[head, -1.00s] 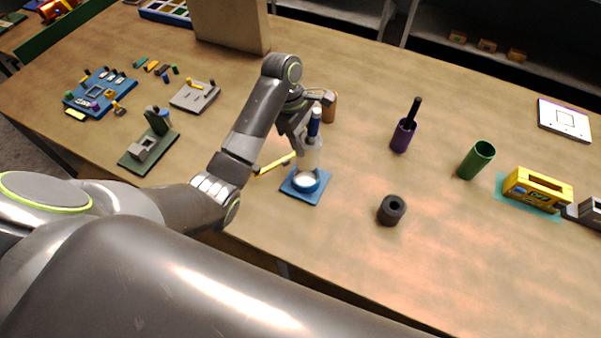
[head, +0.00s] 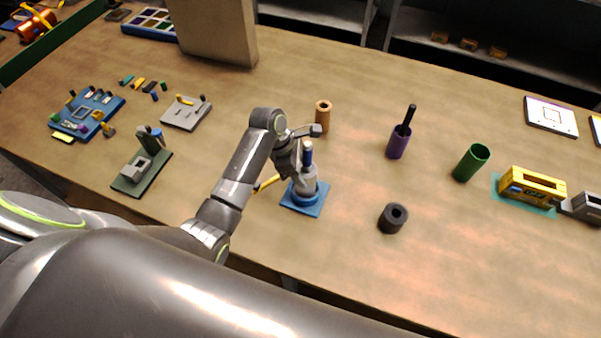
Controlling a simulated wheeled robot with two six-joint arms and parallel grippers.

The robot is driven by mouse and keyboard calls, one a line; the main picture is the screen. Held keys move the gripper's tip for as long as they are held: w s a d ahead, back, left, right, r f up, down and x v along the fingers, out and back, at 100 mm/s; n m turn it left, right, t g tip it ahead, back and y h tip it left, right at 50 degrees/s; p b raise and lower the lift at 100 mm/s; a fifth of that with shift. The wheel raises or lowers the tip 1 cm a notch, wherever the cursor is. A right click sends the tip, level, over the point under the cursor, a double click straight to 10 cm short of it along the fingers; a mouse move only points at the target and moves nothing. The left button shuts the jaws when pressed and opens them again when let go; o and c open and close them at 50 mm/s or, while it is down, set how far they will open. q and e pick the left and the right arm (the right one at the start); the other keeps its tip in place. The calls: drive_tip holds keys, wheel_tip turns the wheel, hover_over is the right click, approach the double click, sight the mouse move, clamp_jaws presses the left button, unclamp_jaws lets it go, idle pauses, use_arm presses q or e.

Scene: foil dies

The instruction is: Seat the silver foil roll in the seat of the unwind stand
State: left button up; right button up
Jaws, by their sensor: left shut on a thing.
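The silver foil roll (head: 305,182) is a pale grey cylinder with a dark blue core (head: 308,153) sticking up from its top. It stands nearly upright, low in the round blue seat of the unwind stand (head: 313,208), which has a square blue base. Whether it rests on the bottom of the seat is hidden. My left gripper (head: 298,172) reaches in from the upper left and is shut on the roll; its fingertips are small and partly hidden. My right gripper is not in view.
A copper-coloured roll (head: 323,116) stands just behind my left gripper. A yellow rod (head: 268,183) lies left of the stand. A black hollow roll (head: 393,218), a purple cup (head: 398,144), a green cup (head: 471,163) and a yellow device (head: 532,186) are to the right.

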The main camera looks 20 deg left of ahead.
use_arm(q)
drive_tip(key=shift+f, duration=1.15)
drive_tip(key=shift+f, duration=0.1)
drive_tip(key=o, duration=1.3)
drive_tip(key=shift+r, duration=0.2)
drive_tip(key=b+v, duration=0.2)
drive_tip(key=v, duration=0.9)
drive_tip(key=shift+a+r, duration=0.15)
drive_tip(key=shift+r, duration=0.25)
drive_tip(key=shift+s, duration=0.1)
